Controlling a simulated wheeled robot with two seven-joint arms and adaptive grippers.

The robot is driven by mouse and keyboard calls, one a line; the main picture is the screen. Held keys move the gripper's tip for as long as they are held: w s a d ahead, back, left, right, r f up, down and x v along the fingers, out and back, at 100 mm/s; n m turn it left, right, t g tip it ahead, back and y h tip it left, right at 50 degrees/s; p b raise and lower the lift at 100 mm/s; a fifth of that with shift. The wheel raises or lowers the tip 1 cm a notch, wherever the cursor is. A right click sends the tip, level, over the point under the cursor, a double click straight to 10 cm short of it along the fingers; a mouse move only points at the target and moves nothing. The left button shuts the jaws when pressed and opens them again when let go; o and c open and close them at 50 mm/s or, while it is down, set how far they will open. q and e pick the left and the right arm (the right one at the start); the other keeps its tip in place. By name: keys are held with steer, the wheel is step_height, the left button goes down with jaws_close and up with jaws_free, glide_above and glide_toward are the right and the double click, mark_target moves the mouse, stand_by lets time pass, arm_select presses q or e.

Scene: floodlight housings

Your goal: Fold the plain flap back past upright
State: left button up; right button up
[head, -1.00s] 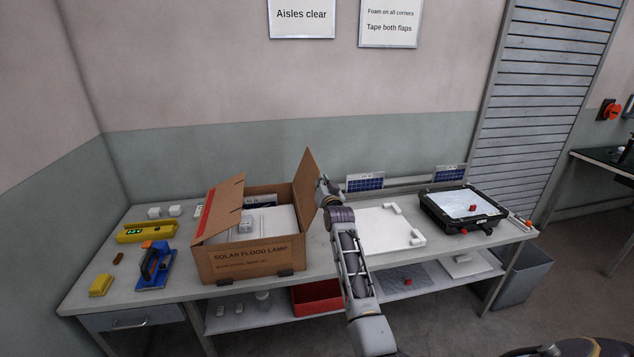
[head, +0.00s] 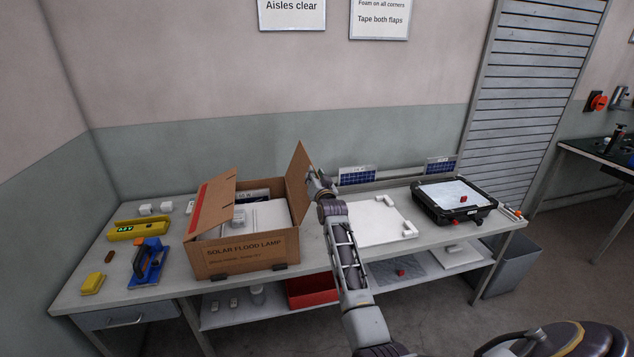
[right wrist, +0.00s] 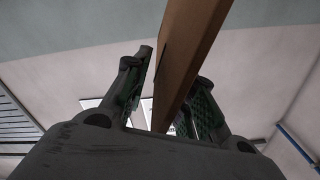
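The open cardboard box (head: 240,259) marked "SOLAR FLOOD LAMP" stands on the bench. Its plain brown flap (head: 297,172) on the right side stands up, roughly upright. The opposite flap (head: 215,203), with a red stripe, slants up over the left side. My right gripper (head: 313,180) is at the plain flap's right edge. In the right wrist view the plain flap (right wrist: 190,50) runs between the fingers of my right gripper (right wrist: 175,85). The fingers are apart, with a gap showing between the left finger and the board. My left gripper is out of view.
White packed pieces (head: 262,217) lie inside the box. A blue tape tool (head: 148,263), a yellow device (head: 138,230) and a yellow block (head: 93,284) lie left of it. A white sheet (head: 375,222) and a black tray (head: 453,213) are to the right. Small solar panels (head: 356,175) stand behind.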

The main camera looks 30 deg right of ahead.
steer(key=shift+s, duration=0.1)
steer(key=v, duration=1.1)
steer(key=shift+s, duration=0.35)
steer(key=shift+a, duration=0.15)
steer(key=shift+r, duration=0.1)
stand_by(0.6)
